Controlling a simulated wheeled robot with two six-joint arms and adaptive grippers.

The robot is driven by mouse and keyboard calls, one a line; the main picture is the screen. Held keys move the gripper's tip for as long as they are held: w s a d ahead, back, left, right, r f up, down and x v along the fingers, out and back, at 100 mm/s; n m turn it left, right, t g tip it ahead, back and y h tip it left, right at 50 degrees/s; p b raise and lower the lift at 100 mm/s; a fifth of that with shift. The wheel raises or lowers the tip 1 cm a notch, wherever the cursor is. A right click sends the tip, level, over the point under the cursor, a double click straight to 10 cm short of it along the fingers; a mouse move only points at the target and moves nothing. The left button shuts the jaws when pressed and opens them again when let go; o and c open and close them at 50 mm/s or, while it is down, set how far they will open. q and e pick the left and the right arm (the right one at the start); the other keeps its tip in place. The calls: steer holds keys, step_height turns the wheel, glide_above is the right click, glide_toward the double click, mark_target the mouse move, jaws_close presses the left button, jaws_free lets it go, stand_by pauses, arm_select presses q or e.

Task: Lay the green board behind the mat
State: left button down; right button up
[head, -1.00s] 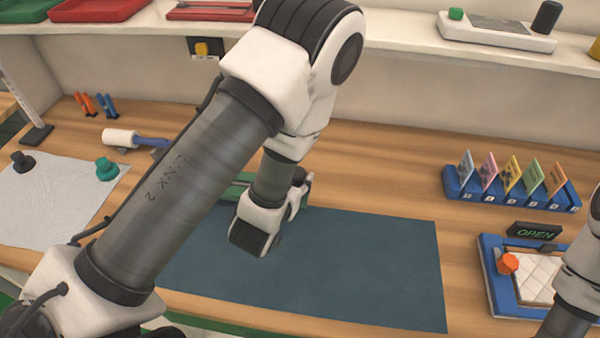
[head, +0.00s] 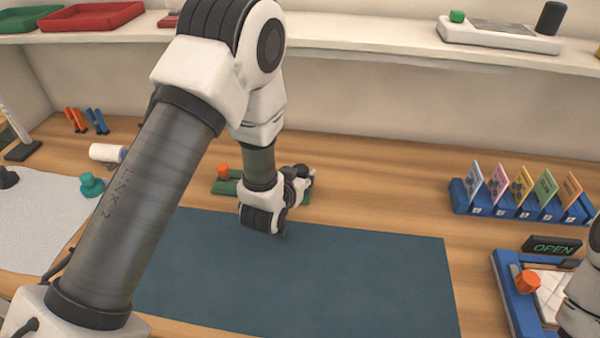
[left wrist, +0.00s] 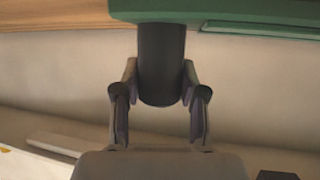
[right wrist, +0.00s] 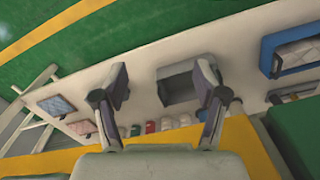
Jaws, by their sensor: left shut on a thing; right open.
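The green board (head: 226,187) is behind the blue mat (head: 360,275) in the head view, with a strip of bare wood showing between them. An orange knob (head: 222,171) stands at its left end. My left gripper (head: 298,186) is at the board's right part, and my wrist hides its middle. In the left wrist view, my left gripper (left wrist: 160,100) is shut on a dark handle (left wrist: 161,60) below the green board (left wrist: 220,12). I cannot tell whether the board touches the table. My right gripper (right wrist: 160,85) is open and empty, away from the mat.
A blue card rack (head: 510,209) stands at the back right, with an OPEN sign (head: 552,246) and a blue tray (head: 512,300) in front. A white cloth (head: 35,225) with a teal knob (head: 91,184) lies left. Bare wood right of the board is free.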

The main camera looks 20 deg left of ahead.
arm_select(q)
steer(key=c, duration=0.7)
jaws_free()
steer(key=shift+o, duration=0.2)
steer(key=shift+s+r, duration=0.1)
steer(key=shift+s, duration=0.05)
steer(key=b+v, duration=0.1)
steer(key=v, duration=0.6)
steer(key=shift+s+b, duration=0.2)
steer(key=shift+b, duration=0.2)
steer(key=p+v, duration=0.4)
steer(key=p, duration=0.6)
steer(key=shift+s+r, duration=0.1)
steer(key=shift+s, duration=0.1)
steer(key=shift+r, duration=0.1)
